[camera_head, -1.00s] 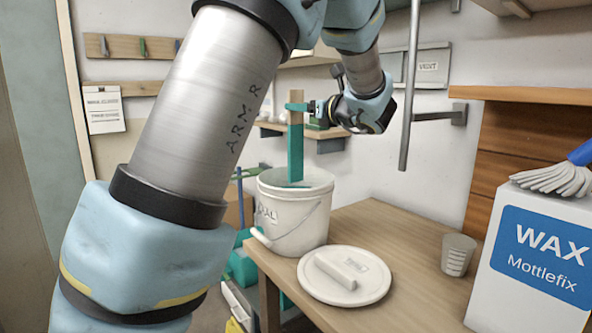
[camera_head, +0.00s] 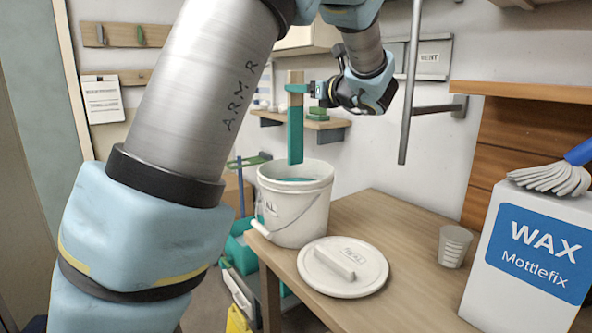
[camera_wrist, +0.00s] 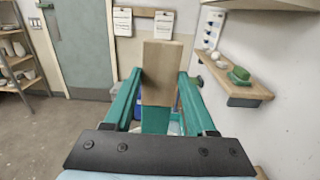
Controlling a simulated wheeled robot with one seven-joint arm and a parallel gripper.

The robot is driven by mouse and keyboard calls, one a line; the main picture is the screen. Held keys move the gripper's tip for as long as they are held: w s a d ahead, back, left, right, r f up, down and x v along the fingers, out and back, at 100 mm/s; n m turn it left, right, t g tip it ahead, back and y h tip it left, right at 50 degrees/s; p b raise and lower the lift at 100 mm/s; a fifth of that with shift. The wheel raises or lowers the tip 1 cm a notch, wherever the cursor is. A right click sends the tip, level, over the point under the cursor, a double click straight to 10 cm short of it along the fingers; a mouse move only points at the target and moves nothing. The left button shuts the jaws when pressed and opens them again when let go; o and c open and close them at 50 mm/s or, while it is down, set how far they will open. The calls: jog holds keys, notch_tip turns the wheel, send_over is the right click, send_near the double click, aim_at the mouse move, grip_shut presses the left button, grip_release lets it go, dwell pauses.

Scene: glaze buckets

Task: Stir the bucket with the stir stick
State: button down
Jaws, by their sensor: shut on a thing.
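My gripper (camera_head: 300,88) is shut on the stir stick (camera_head: 295,130) near its bare wooden top and holds it upright. Most of the stick below the grip is coated teal. Its lower end is at the height of the rim of the white bucket (camera_head: 291,222), in line with the opening. The bucket stands on the wooden table's left end, and teal glaze shows inside it. In the wrist view the stick's wooden top (camera_wrist: 161,72) stands between the two teal fingers, and the bucket is mostly hidden behind it.
A round white lid (camera_head: 330,284) lies on the table (camera_head: 395,230) in front of the bucket. A ribbed cup (camera_head: 454,246) stands to the right. A wax box (camera_head: 535,255) with a mop-like brush on top is at the far right. A vertical grey pipe (camera_head: 411,90) hangs behind.

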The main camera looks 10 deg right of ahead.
notch_tip(320, 180, up, 5)
jog(key=p, duration=0.4)
dwell(0.3)
dwell(0.4)
